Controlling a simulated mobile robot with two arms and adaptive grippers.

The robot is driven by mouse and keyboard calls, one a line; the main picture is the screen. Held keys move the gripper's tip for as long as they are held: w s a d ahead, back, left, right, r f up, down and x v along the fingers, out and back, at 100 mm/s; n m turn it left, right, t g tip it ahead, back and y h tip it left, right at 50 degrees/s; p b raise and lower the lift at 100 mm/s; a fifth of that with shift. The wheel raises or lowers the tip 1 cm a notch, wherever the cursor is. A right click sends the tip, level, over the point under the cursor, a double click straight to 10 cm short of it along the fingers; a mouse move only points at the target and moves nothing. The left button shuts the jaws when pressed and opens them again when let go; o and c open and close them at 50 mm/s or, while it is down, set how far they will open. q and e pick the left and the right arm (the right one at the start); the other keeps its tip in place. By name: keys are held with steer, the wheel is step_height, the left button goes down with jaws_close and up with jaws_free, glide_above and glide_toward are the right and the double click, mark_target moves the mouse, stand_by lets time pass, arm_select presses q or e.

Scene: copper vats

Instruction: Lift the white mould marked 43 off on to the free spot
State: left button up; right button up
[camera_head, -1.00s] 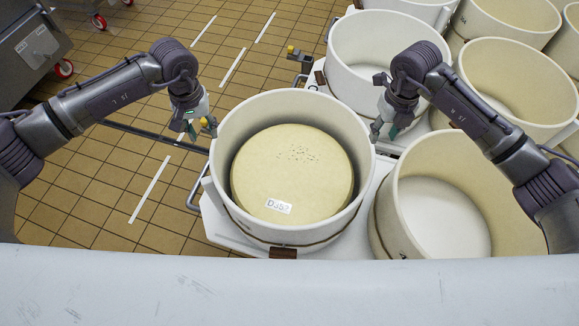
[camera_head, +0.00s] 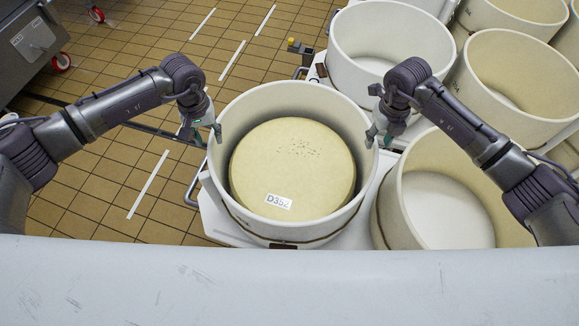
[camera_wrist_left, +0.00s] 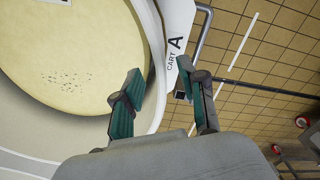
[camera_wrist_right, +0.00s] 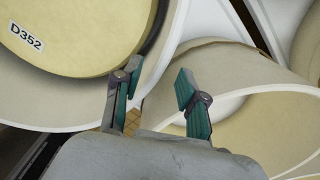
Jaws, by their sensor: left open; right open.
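A round white mould (camera_head: 232,103) stands upright on a white cart (camera_head: 216,220) in the middle of the head view. A pale yellow cheese (camera_head: 290,165) labelled D352 sits inside it. No 43 is readable on the mould. My left gripper (camera_head: 203,128) is open at the mould's left rim. In the left wrist view, its fingers (camera_wrist_left: 158,72) appear on either side of the wall. My right gripper (camera_head: 380,132) is open at the right rim. In the right wrist view, its fingers (camera_wrist_right: 157,75) also appear on either side of the wall. Contact cannot be told.
Empty white moulds stand close by on the right (camera_head: 440,205) and behind (camera_head: 385,45), with several more at the back right. A grey metal unit (camera_head: 30,45) on red castors is at the far left. Tiled floor (camera_head: 110,185) lies open on the left.

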mark_target(215, 152)
arm_select(q)
step_height(215, 152, down, 8)
steer(key=shift+f, duration=0.25)
arm_select(e)
step_height(215, 152, down, 8)
steer(key=shift+f, duration=0.25)
arm_select(q)
jaws_close()
arm_select(e)
jaws_close()
arm_select(q)
steer(key=shift+r, duration=0.1)
arm_select(e)
steer(key=shift+r, duration=0.1)
